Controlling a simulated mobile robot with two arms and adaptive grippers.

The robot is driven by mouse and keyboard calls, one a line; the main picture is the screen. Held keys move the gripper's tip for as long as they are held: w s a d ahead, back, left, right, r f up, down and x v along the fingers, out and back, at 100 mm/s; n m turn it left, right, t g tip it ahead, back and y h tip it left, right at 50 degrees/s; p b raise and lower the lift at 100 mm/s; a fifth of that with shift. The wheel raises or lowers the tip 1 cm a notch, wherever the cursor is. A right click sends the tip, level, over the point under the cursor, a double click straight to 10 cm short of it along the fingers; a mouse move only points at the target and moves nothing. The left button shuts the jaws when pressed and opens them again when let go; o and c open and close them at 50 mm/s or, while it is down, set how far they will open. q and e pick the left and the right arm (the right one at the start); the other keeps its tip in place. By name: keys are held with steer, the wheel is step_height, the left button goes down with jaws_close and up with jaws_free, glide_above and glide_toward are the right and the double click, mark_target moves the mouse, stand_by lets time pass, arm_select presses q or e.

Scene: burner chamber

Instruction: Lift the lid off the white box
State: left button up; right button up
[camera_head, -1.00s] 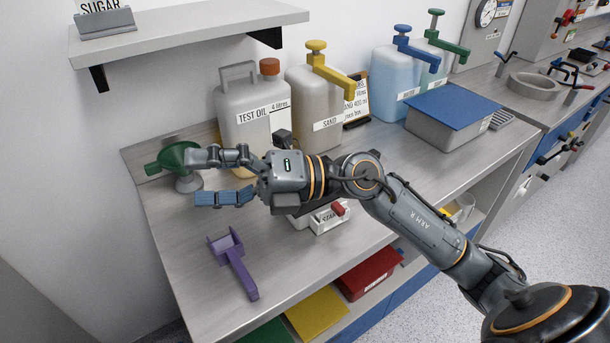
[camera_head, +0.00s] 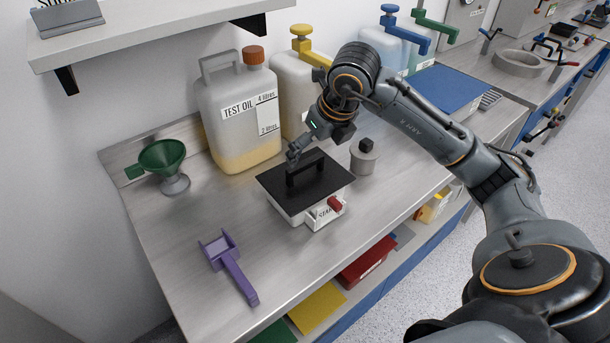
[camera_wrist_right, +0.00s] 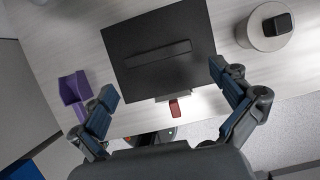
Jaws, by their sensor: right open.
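The white box (camera_head: 317,216) stands on the metal bench with a flat black lid (camera_head: 330,174) on top. The lid has a raised black bar handle (camera_head: 306,170). A red switch (camera_head: 334,203) and a partly readable label are on the box front. My right gripper (camera_head: 300,152) is at the handle's far side in the head view, pointing down, and looks apart from it. My left gripper is not in view.
A small round container with a black knob (camera_head: 364,157) stands close to the lid's right. The test oil jug (camera_head: 240,115) is behind, the green funnel (camera_head: 162,156) left, and a purple scoop (camera_head: 231,266) in front. Bare bench lies left of the box.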

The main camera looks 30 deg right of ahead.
mark_target(307, 163)
steer(key=x, duration=0.2)
steer(key=shift+w+f, duration=0.2)
steer(key=shift+f, duration=0.1)
steer(key=p+x, duration=0.2)
steer(key=x, duration=0.2)
steer(key=shift+a, duration=0.15)
steer(key=shift+w+f, duration=0.25)
steer(key=shift+f, duration=0.3)
steer(key=c, duration=0.8)
steer(key=shift+r, duration=0.1)
